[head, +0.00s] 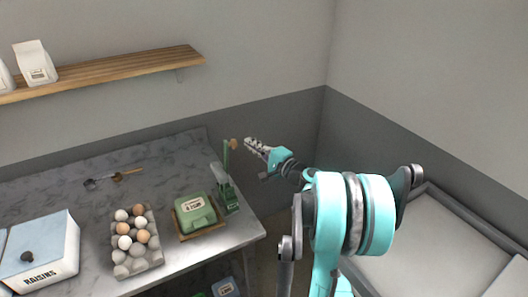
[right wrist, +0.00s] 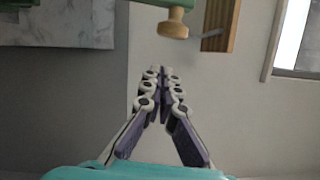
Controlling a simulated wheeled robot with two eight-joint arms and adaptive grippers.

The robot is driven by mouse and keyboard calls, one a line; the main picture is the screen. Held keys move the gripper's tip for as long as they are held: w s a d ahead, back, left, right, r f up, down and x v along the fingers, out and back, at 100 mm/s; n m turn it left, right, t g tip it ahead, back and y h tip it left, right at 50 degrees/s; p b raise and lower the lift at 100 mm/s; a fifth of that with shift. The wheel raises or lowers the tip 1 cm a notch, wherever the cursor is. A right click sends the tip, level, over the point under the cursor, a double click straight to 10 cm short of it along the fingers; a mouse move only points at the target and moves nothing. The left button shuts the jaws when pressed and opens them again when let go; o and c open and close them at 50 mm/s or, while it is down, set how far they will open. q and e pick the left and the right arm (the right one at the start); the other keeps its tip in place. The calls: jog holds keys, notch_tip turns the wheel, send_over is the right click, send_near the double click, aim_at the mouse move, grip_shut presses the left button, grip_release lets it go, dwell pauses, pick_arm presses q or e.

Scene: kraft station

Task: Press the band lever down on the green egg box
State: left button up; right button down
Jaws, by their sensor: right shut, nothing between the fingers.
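The green egg box (head: 195,212) sits closed on a small wooden board near the counter's right edge, with a pale label on its lid. Just right of it stands a green band press (head: 227,192) with an upright green lever that ends in a wooden knob (head: 233,143). The knob also shows in the right wrist view (right wrist: 176,24), beyond the fingertips and slightly right. My right gripper (head: 250,143) is shut and empty, close to the right of the knob in the head view; the wrist view shows a gap between them. My left gripper is not in view.
A tray of brown and white eggs (head: 136,262) stands left of the egg box. A white raisins box (head: 45,268) is at the far left. Utensils (head: 115,178) lie at the back. A wooden shelf (head: 110,72) is on the wall above. A grey bed-like surface (head: 440,240) is at right.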

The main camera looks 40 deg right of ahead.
jog(key=a, duration=0.3)
jog(key=shift+w+r, duration=0.15)
jog(key=shift+r, duration=0.1)
